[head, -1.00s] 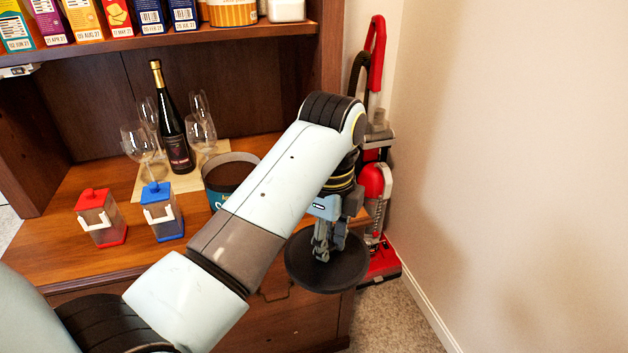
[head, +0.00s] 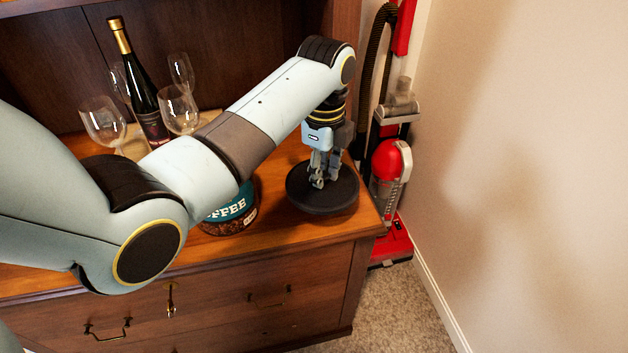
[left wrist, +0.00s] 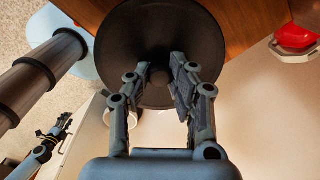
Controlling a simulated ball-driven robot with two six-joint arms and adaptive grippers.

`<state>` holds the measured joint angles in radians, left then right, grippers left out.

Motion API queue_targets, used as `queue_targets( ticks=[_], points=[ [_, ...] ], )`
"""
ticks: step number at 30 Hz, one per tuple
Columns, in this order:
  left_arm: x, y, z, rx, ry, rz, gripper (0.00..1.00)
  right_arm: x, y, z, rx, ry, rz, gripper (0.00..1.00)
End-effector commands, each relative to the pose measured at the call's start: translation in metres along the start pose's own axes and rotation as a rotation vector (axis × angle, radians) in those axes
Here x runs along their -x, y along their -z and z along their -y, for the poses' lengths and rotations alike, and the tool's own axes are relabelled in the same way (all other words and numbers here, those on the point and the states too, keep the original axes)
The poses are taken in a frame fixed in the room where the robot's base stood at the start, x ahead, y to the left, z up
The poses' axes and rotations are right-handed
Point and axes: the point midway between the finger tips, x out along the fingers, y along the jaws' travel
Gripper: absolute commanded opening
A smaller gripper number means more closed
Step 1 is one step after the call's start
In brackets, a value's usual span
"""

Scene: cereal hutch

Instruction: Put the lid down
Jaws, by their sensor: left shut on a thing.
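The lid (head: 330,197) is a round, dark disc over the right end of the wooden counter, at or just above its surface; I cannot tell whether it touches. My left gripper (head: 318,180) points down and is shut on the lid's knob. In the left wrist view, the fingers (left wrist: 158,80) close around the knob at the lid's (left wrist: 150,35) centre. The coffee canister (head: 232,212) stands left of the lid, its upper part hidden by my left arm. What looks like my right gripper (left wrist: 58,128) shows small at the lower left of the left wrist view.
A wine bottle (head: 143,95) and several glasses (head: 178,108) stand behind my arm. The counter's (head: 283,228) front and right edges are close to the lid. A red vacuum cleaner (head: 390,165) stands on the floor to the right, by the wall.

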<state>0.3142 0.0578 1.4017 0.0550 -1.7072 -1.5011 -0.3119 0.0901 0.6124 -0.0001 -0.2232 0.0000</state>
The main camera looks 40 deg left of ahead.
Motion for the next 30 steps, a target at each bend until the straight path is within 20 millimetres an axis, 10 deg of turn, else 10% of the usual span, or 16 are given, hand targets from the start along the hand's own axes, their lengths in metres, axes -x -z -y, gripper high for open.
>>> queue_targets(
  ticks=[9,29,30],
  points=[
    [-0.028,-0.036,0.025,0.000,-0.001,0.000,0.00,-0.007,0.015,0.005,-0.003,0.005,-0.023,0.40],
    [-0.070,-0.036,0.025,-0.002,-0.001,-0.001,0.00,-0.014,0.012,0.010,-0.005,0.010,-0.019,0.40],
    [-0.070,-0.036,0.025,-0.002,-0.001,-0.001,0.22,-0.014,0.011,0.009,-0.005,0.009,-0.019,0.40]
  ],
)
